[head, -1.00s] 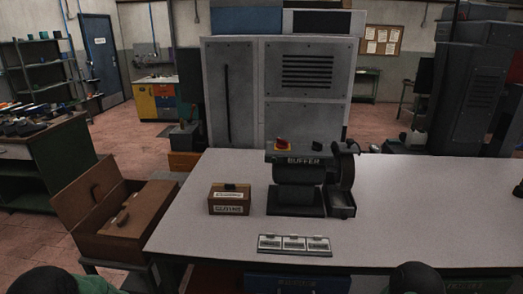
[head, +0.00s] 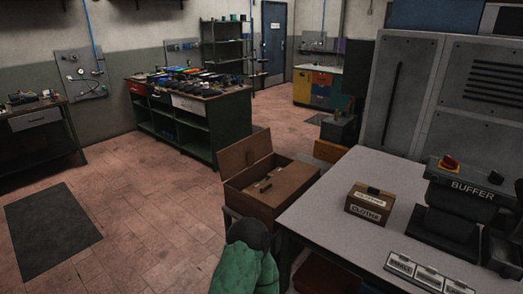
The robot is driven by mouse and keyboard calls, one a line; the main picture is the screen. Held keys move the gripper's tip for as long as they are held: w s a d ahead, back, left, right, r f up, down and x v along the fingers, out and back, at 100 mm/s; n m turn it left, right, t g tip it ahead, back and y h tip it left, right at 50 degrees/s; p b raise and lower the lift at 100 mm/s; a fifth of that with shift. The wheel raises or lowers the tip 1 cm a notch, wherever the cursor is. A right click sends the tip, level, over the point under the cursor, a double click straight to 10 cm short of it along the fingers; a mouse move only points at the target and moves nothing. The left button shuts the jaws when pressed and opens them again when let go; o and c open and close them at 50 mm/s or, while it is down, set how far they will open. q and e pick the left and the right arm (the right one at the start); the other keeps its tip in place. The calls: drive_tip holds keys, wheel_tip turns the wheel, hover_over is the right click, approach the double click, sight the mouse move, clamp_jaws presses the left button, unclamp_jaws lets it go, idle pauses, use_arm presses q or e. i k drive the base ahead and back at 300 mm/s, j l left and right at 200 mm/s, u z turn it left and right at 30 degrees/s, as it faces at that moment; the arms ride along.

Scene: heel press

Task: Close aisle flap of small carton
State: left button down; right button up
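A brown carton (head: 254,204) stands beside the left end of the pale workbench. Its far-left flap (head: 245,153) stands up, tilted open. The top on the bench side (head: 292,184) looks covered by a flat panel, with small pale items or a gap near its left edge that I cannot make out. A smaller brown box labelled CLOTHS (head: 369,203) sits on the bench. Neither of my grippers is in view; only a green and dark part of my arm (head: 248,262) shows at the bottom.
The pale workbench (head: 325,212) carries a buffer machine (head: 462,205) and a labelled plate (head: 428,273). A green cabinet (head: 200,160) with many items stands beyond the carton. The tiled floor left of the carton is open, with a dark mat (head: 50,228).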

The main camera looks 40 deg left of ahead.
sight(231, 160)
drive_tip(key=j+z, duration=0.1)
drive_tip(key=j, duration=0.65)
drive_tip(key=k+j, duration=0.1)
drive_tip(key=j, duration=0.6)
drive_tip(key=j+z, duration=0.15)
drive_tip(key=j, duration=0.6)
